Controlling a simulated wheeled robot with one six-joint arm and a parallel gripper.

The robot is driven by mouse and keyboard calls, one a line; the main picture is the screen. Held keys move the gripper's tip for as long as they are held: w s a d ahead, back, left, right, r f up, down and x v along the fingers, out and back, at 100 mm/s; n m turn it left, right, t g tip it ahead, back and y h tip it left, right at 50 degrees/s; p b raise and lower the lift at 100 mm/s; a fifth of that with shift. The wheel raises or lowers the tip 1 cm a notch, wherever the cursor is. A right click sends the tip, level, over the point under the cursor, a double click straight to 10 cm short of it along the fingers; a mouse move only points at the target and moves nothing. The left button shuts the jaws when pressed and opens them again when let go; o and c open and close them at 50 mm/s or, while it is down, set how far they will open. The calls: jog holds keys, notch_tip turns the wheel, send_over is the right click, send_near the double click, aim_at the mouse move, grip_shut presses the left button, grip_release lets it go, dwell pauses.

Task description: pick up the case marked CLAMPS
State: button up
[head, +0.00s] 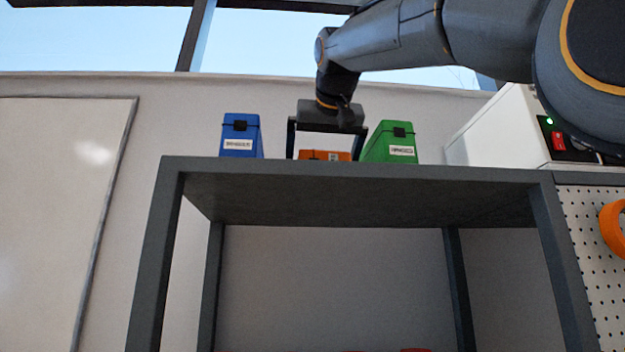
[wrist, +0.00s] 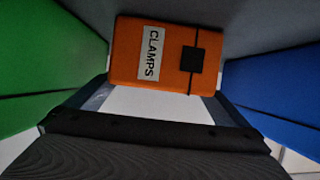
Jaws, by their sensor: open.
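The orange case marked CLAMPS (wrist: 170,55) has a white label and a black clasp on an elastic band in the wrist view. In the head view the top of this orange case (head: 317,155) shows low on the shelf top, between a blue case and a green case. My gripper (head: 325,157) is open and points down over it, one finger at each side in the picture. In the wrist view my gripper (wrist: 163,92) has its fingertips near the case's near edge. Whether the case is between the fingers in depth, I cannot tell.
The blue case (head: 241,137) and green case (head: 391,142) stand close on either side, both on the grey shelf unit (head: 350,170). A white machine with a red switch (head: 557,140) stands to the right.

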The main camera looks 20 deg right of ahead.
jog(key=p+x, duration=0.2)
jog(key=x, duration=0.2)
jog(key=shift+w, duration=0.1)
jog(key=c, duration=1.3)
jog(key=shift+r, duration=0.2)
notch_tip(320, 180, up, 8)
jog(key=shift+w+r, duration=0.1)
jog(key=shift+r, duration=0.65)
